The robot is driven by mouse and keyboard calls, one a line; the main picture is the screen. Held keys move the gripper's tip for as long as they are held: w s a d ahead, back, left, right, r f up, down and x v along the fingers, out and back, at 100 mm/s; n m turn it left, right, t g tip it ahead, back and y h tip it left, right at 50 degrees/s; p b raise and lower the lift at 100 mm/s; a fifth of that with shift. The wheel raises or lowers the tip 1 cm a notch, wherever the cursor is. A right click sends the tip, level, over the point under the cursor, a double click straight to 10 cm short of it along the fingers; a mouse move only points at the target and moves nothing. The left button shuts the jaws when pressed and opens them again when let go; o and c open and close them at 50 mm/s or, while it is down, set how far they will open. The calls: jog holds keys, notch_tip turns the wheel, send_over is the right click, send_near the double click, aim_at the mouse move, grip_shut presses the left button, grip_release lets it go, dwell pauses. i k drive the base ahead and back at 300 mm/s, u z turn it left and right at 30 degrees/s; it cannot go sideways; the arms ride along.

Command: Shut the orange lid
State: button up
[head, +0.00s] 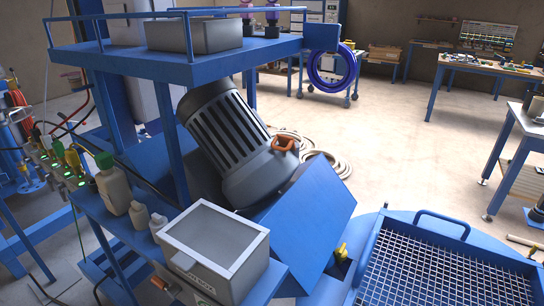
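I cannot make out an orange lid for certain. A small orange, loop-shaped part (285,143) sits on the side of the large dark grey ribbed motor (235,140); I cannot tell whether it belongs to a lid. The motor leans on a blue sloped housing (305,225). A blue hatch with a metal grid (440,275) and a blue handle (442,222) is at the lower right. My gripper is not in view.
A grey box (215,250) and several bottles (115,185) stand on a blue shelf at the lower left. A blue upper platform (180,60) overhangs the motor. Workbenches (490,70) stand at the back right. The floor between is mostly clear, with a coiled hose (325,160).

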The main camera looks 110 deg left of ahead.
aim_at(287, 142)
jog(key=z, duration=0.1)
jog(key=k, duration=0.2)
jog(key=u, duration=3.1)
jog(key=k, duration=0.25)
jog(key=u, duration=1.8)
